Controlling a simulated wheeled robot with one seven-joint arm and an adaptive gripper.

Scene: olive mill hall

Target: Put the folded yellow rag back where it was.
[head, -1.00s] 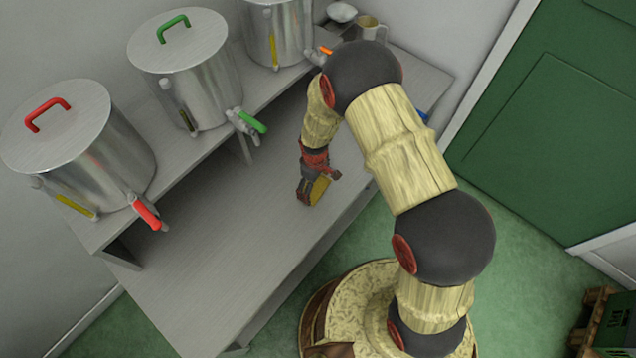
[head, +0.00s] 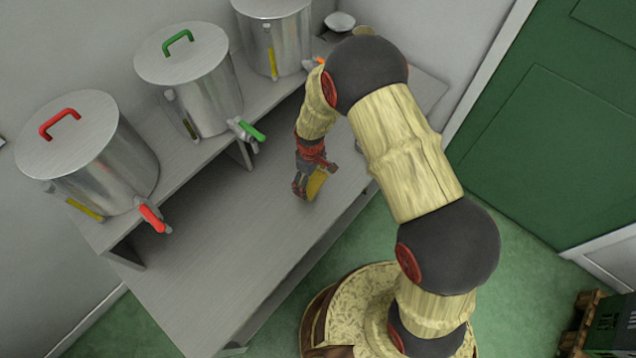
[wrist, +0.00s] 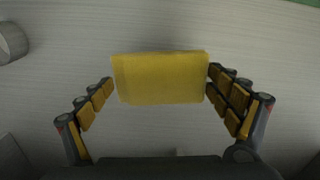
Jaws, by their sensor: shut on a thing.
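The folded yellow rag (wrist: 160,78) is a flat, roughly rectangular pad between the two fingers of my gripper (wrist: 161,88) in the wrist view. The fingers reach its left and right ends, and my gripper is shut on it. In the head view my gripper (head: 304,190) points down over the grey bench, right of the green-handled tap, with the rag (head: 318,183) showing as a yellow patch. I cannot tell whether the rag touches the bench top.
The grey bench (head: 215,265) is mostly clear to the left. A grey ring-shaped object (wrist: 12,42) lies left in the wrist view.

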